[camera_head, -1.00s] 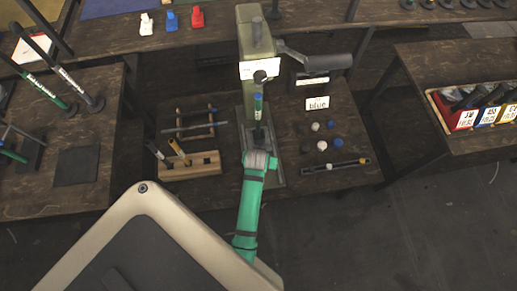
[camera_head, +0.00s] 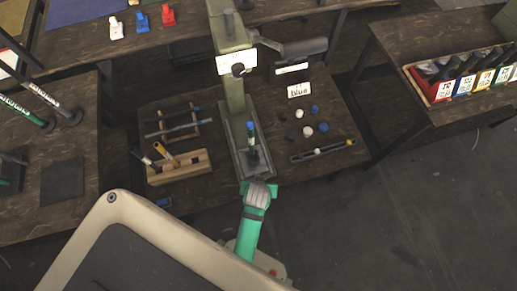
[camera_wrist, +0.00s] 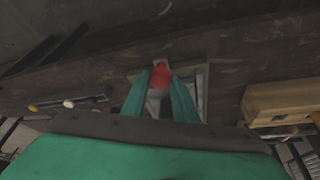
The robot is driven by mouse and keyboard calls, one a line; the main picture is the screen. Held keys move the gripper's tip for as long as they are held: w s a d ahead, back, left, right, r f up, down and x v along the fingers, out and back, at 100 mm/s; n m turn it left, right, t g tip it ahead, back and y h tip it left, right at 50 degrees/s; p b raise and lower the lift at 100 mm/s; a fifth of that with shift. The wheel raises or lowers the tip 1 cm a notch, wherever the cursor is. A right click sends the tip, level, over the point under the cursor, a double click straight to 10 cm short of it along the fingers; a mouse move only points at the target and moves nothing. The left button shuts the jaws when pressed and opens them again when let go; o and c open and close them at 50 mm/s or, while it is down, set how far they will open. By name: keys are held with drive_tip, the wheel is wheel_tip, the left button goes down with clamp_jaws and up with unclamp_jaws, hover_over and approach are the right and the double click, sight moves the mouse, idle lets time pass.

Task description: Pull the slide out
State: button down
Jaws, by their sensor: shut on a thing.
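The grey-green press (camera_head: 233,85) stands on the wooden table with a lever at its right. Its base (camera_head: 229,150) reaches toward the table's front edge. An upright blue-topped piece (camera_head: 251,130) stands on the slide in front of the press column. My gripper (camera_head: 260,188) is at the front end of the base. The gripper hides the slide's front end in the head view.
A wooden block with tools (camera_head: 180,166) and a rack (camera_head: 172,125) lie left of the press. A "blue" card (camera_head: 300,90), several small caps (camera_head: 307,131) and a dark strip (camera_head: 322,151) lie to the right. Open floor lies in front.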

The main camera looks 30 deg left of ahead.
drive_tip(key=shift+s+d+f, duration=0.1)
drive_tip(key=shift+s+d, duration=0.15)
drive_tip(key=shift+d, duration=0.05)
drive_tip(key=c, duration=1.4)
unclamp_jaws()
drive_tip(key=shift+c, duration=0.2)
drive_tip(key=shift+a, duration=0.1)
drive_tip(key=shift+r, duration=0.45)
drive_tip(key=v, duration=1)
drive_tip(key=shift+s, duration=0.1)
